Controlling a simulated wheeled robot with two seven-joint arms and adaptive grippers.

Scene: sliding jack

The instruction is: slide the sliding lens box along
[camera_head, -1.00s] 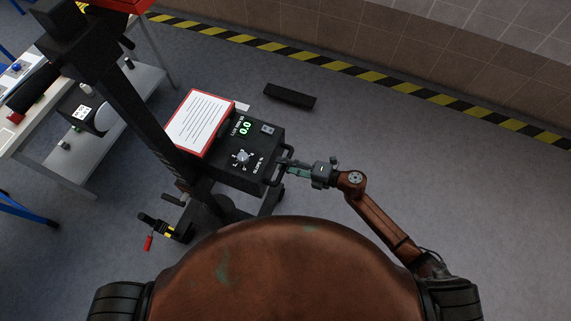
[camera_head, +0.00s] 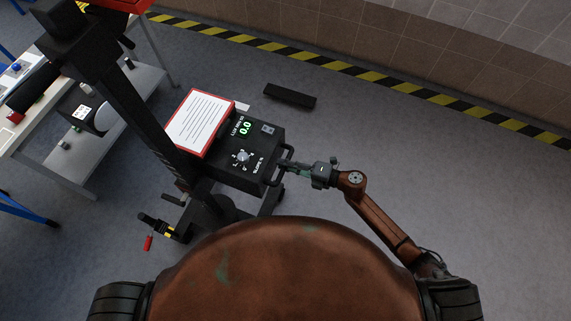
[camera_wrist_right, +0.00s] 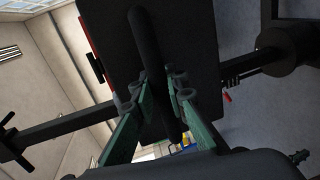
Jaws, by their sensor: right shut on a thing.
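The sliding lens box (camera_head: 243,164) is a black box with a dial, a green "0.0" display and a handle on its right side. It sits beside a tall black column (camera_head: 128,95). My right gripper (camera_head: 287,166) is at the handle (camera_head: 279,167). In the right wrist view the dark handle bar (camera_wrist_right: 150,50) runs between the green fingers of my right gripper (camera_wrist_right: 160,105), which is shut on it. The box's dark underside or side (camera_wrist_right: 195,50) fills the space behind. My left gripper is not in view.
A red-framed text sheet (camera_head: 200,123) stands at the box's back left. A black bar (camera_head: 290,96) lies on the floor behind. A white table (camera_head: 50,130) with items is at the left. A red-handled crank (camera_head: 150,240) is at the lower left. Floor at the right is clear.

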